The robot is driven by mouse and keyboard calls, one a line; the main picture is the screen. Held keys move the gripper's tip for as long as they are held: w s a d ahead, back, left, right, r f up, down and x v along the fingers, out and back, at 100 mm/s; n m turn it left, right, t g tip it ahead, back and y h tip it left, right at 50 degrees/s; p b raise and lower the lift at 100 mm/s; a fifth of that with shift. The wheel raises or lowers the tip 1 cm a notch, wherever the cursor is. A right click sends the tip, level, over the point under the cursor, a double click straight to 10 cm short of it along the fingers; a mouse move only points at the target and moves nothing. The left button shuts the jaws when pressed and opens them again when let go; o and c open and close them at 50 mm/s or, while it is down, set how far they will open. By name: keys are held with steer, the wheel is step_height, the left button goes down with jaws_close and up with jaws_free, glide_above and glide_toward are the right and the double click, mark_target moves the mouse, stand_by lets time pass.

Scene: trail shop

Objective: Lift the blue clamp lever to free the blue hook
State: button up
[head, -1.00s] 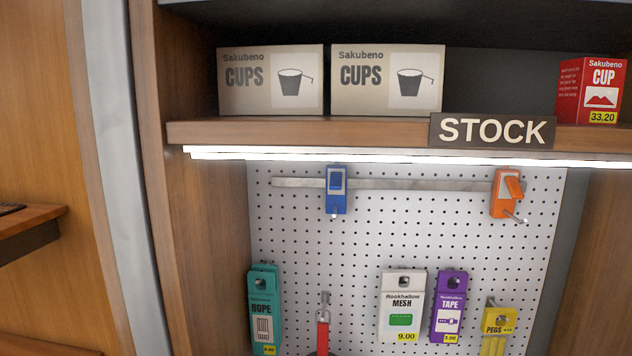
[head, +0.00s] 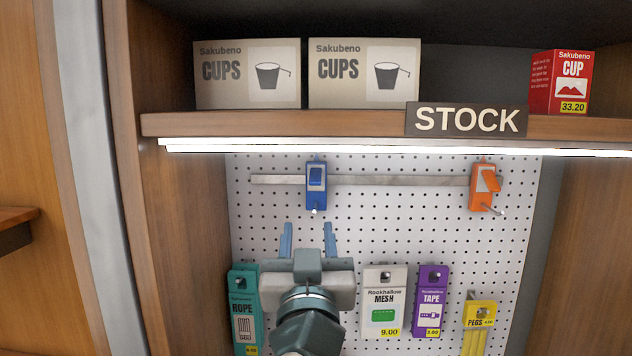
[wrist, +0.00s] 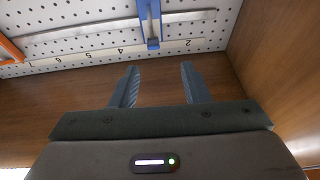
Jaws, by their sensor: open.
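The blue hook (head: 316,198) sits on the metal rail (head: 400,181) at its left part, with its peg pointing out at the bottom. The blue clamp lever (head: 316,176) on its front lies flat against the body. My gripper (head: 307,240) is open and empty, below the blue hook and apart from it, fingers pointing up. In the wrist view the blue hook (wrist: 150,22) is ahead of my gripper (wrist: 153,83), roughly in line with the gap between the fingers.
An orange hook (head: 482,190) with its lever raised is on the rail's right part. The shelf (head: 270,125) with a light strip is above. Rope (head: 244,300), mesh (head: 385,302) and tape (head: 432,300) packs hang beside my arm. A wooden side wall (head: 185,230) is at left.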

mark_target(315, 182)
steer(key=shift+m+h, duration=0.4)
steer(key=shift+h, duration=0.4)
steer(key=p+x, duration=0.1)
steer(key=x, duration=0.3)
steer(key=p+x, duration=0.2)
steer(key=x, duration=0.3)
steer(key=r+p+x, duration=0.1)
steer(key=x, duration=0.3)
steer(key=shift+d+r+p, duration=0.2)
steer(key=shift+d+p, duration=0.05)
steer(key=shift+p, duration=0.1)
jaws_close()
